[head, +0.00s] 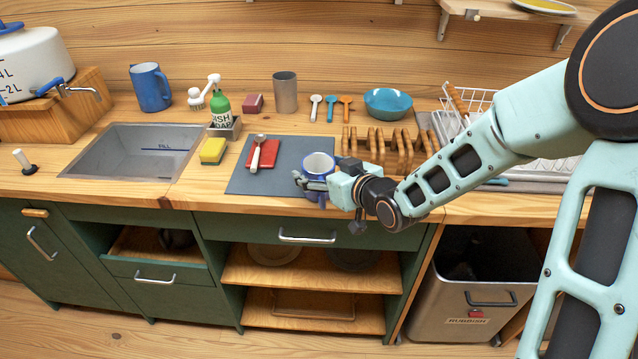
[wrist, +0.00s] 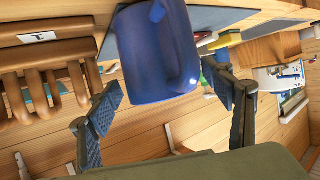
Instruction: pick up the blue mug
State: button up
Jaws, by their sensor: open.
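The blue mug (head: 318,163) has a pale inside and stands upright on the grey mat (head: 262,182), near the counter's front edge. In the wrist view the blue mug (wrist: 155,50) shows large, with its handle towards my camera. My gripper (head: 308,182) reaches the mug from the right at counter level. In the wrist view my gripper (wrist: 165,90) is open, with one finger to each side of the mug and gaps visible beside it. I cannot tell whether either finger touches it. Part of the mug is hidden behind my gripper in the head view.
A wooden rack (head: 385,150) stands close behind my wrist. A taller blue jug (head: 150,88) stands behind the sink (head: 125,150). A teal bowl (head: 388,103) and metal cup (head: 285,92) are farther back.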

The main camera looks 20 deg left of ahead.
jog(key=shift+c, duration=0.4)
jog(key=c, duration=1.3)
jog(key=shift+r, duration=0.1)
jog(key=shift+c, duration=1.2)
